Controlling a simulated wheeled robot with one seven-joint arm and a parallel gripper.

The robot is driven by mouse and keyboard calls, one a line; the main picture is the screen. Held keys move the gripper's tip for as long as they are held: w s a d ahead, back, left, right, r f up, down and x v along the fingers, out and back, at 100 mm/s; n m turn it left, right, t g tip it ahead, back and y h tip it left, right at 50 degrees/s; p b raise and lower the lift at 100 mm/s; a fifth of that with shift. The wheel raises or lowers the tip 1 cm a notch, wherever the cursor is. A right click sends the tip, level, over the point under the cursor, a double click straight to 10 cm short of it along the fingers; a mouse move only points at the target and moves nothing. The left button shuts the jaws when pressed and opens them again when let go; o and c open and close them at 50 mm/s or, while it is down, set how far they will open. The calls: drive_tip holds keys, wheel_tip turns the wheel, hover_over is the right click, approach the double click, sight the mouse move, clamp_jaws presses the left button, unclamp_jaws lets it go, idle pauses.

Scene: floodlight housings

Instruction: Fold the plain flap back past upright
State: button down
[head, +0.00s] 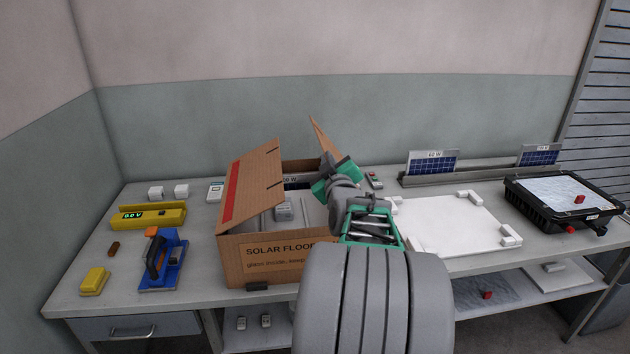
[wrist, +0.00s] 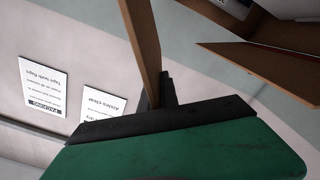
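An open brown carton (head: 265,262) stands on the bench. Its left flap (head: 255,185), with a red stripe, leans inward over the opening. The plain flap (head: 322,136) stands up at the right side, tilted, its lower part hidden behind my gripper. My gripper (head: 336,172), green with dark tips, is at this flap, over the carton's right side. In the wrist view the flap (wrist: 143,45) shows edge-on, running down to the dark fingertip. They look in contact, but whether the fingers close on it is hidden.
Inside the carton are grey parts (head: 284,210). Left on the bench are a yellow meter (head: 152,216) and a blue tool (head: 163,262). Right are a white board with corner blocks (head: 450,228), small panels in a rail (head: 432,162) and a black floodlight housing (head: 565,205).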

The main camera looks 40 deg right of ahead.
drive_tip(key=s+d+r+m+b, duration=0.1)
drive_tip(key=s+d+m+b, duration=0.1)
drive_tip(key=s+d+m, duration=0.3)
drive_tip(key=s+d+r+m+b, duration=0.1)
drive_tip(key=s+d+m+b, duration=0.1)
drive_tip(key=s+d+m, duration=0.4)
drive_tip(key=shift+d+m, duration=0.5)
drive_tip(key=shift+d, duration=1.95)
drive_tip(key=c, duration=1.6)
unclamp_jaws()
drive_tip(key=shift+w, duration=0.1)
drive_tip(key=b+v, duration=0.1)
drive_tip(key=v, duration=0.6)
drive_tip(key=shift+s+a, duration=0.25)
drive_tip(key=shift+s, duration=0.05)
